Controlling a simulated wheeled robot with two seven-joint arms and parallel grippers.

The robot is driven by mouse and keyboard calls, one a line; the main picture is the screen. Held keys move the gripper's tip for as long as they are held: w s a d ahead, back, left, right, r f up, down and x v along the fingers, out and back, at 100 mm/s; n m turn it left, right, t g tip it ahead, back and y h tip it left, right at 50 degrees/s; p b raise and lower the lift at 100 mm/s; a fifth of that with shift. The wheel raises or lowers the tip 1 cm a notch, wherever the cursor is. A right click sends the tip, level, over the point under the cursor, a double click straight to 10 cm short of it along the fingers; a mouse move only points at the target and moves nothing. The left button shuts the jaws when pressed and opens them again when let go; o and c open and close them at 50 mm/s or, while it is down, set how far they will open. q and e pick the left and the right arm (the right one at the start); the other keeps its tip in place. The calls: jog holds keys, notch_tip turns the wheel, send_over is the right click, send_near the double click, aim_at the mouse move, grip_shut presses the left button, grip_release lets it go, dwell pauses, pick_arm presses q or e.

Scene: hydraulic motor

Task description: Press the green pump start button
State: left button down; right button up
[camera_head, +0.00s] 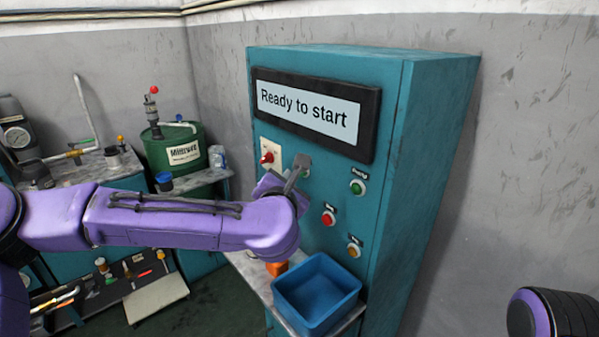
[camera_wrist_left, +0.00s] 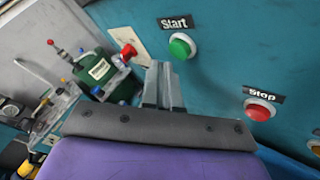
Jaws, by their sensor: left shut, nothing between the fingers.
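The green pump start button (camera_wrist_left: 180,47), under a "Start" label, shows in the left wrist view on the teal cabinet's front. In the head view my left gripper hides it. My left gripper (camera_head: 300,168) is shut and empty, its fingertips close to the panel. In the left wrist view the fingertips (camera_wrist_left: 163,68) are just below and left of the green button; I cannot tell whether they touch it. A red "Stop" button (camera_wrist_left: 260,108) is lower right of it. My right gripper is out of view.
The cabinet's screen (camera_head: 310,107) reads "Ready to start". Another green button (camera_head: 357,187), a red button (camera_head: 329,218), an orange button (camera_head: 353,250) and a red knob (camera_head: 267,157) are on the panel. A blue bin (camera_head: 342,311) stands below.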

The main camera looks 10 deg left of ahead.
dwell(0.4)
pick_arm(q)
jog(key=shift+w+d, duration=0.25)
jog(key=shift+w, duration=0.1)
jog(key=shift+w+d, duration=0.25)
dwell(0.8)
jog(key=shift+s+a, duration=0.1)
jog(key=shift+s+a+b, duration=0.35)
jog(key=shift+s+a, duration=0.05)
jog(key=shift+s, duration=0.15)
jog(key=shift+s+a+b, duration=0.2)
jog(key=shift+s+a, duration=0.6)
jog(key=shift+s, duration=0.2)
jog(key=shift+s+a+b, duration=0.2)
jog(key=shift+s+a, duration=0.55)
jog(key=shift+s, duration=0.2)
